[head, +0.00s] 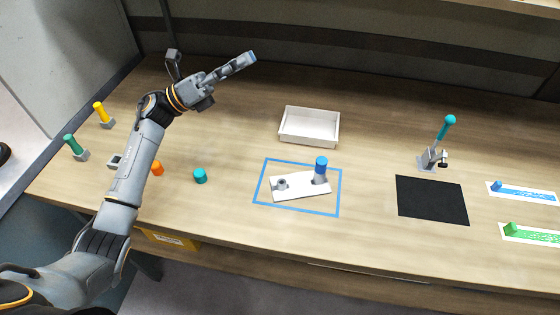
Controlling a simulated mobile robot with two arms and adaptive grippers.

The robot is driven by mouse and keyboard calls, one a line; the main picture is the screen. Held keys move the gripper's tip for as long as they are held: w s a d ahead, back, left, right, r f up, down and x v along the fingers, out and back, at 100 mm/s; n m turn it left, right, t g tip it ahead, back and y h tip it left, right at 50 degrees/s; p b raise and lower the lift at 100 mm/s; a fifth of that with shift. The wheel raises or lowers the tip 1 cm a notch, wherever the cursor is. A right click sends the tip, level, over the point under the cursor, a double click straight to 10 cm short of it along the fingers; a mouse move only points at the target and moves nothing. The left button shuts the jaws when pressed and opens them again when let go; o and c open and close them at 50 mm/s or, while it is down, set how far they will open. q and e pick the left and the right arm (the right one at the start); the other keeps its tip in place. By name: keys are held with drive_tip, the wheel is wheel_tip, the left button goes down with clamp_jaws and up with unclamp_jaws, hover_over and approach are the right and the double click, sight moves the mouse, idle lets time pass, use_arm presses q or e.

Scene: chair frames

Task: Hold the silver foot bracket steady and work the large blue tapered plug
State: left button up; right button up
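A flat silver-white plate (302,186), which looks like the foot bracket, lies inside a blue outlined rectangle (291,209) on the table. A short grey socket (282,184) stands at its left end. At its right end a blue plug (321,163) stands upright on a grey cylinder. Whether the plug tapers is too small to tell. My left gripper (246,61) is raised at the upper left of the plate, apart from it and from the plug. Its fingers point right and overlap in this view, so their opening is unclear. My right gripper is not in view.
A white tray (309,140) sits behind the plate. A black mat (432,201) and a teal-handled clamp (435,155) are at right. Orange (157,168) and teal (200,176) plugs stand near my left arm. Blue and green labelled strips lie far right.

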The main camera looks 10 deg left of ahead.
use_arm(q)
drive_tip(key=s+d+f+m+g+y, duration=0.2)
drive_tip(key=d+f+m+g+y, duration=0.15)
drive_tip(key=d+f+m, duration=0.35)
drive_tip(key=m+g+y, duration=0.3)
drive_tip(key=g+y, duration=0.1)
drive_tip(key=g, duration=0.1)
approach(313, 175)
drive_tip(key=shift+s+d, duration=0.15)
drive_tip(key=shift+d, duration=0.6)
drive_tip(key=shift+d+f, duration=0.15)
drive_tip(key=shift+f, duration=0.1)
drive_tip(key=x, duration=0.7)
drive_tip(key=shift+d, duration=0.3)
clamp_jaws()
